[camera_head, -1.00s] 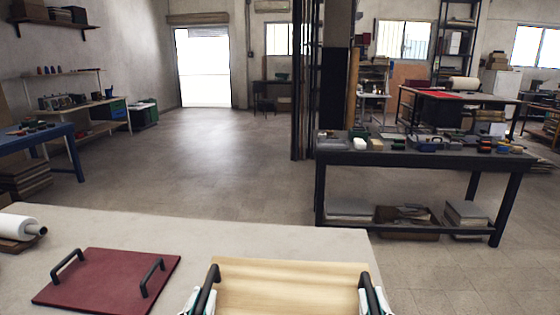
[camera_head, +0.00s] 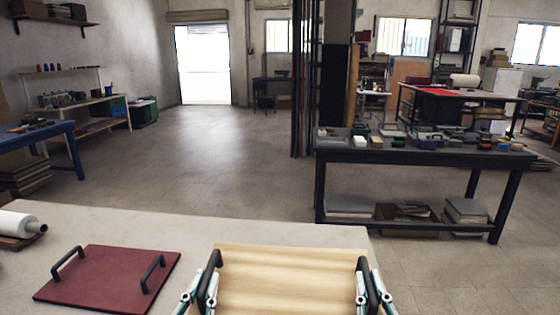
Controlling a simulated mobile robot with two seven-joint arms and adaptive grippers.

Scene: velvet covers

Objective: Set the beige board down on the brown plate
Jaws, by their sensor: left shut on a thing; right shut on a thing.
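The beige board (camera_head: 285,282) is a light wood-grained panel with a black bar handle at its left and right sides. It is at the bottom centre, over the pale table; its near edge is out of view. My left gripper (camera_head: 205,287) is shut on the left handle. My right gripper (camera_head: 371,287) is shut on the right handle. The board looks about level; I cannot tell its height above the table. No brown plate is clearly visible; the board hides the table beneath it.
A dark red board (camera_head: 100,280) with two black handles lies on the pale table (camera_head: 200,228) to the left. A white roll (camera_head: 15,224) lies at the table's left edge. Bare table shows behind the boards. A dark workbench (camera_head: 430,155) stands beyond, to the right.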

